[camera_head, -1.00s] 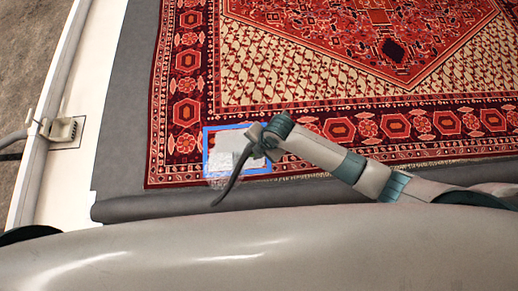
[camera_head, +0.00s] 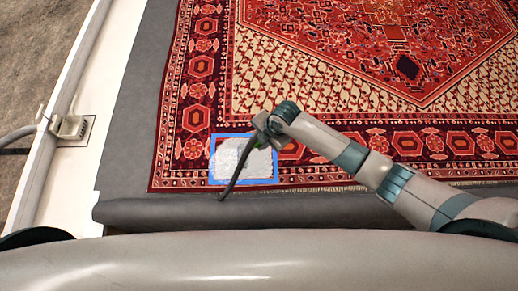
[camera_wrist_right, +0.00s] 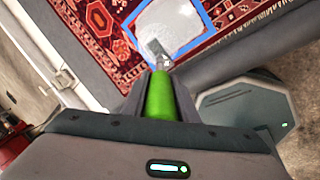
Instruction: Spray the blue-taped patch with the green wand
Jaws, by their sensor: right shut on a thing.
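The blue-taped patch (camera_head: 229,158) is at the rug's near left corner. Blue tape frames it, and its inside is mostly whitish grey; the wrist view shows it too (camera_wrist_right: 180,22). My right gripper (camera_head: 262,140) is over the patch's upper right part and shut on the green wand (camera_wrist_right: 160,96). In the wrist view the green grip sits between the fingers, and the wand's metal tip points at the whitish area. A dark hose or rod hangs from the gripper across the patch in the head view. My left gripper is not in view.
The red patterned rug (camera_head: 330,60) lies on a grey mat (camera_head: 130,150). A white ledge (camera_head: 62,180) with a fitting (camera_head: 73,127) and hose runs along the left. A large pale rounded surface spans the bottom of the head view.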

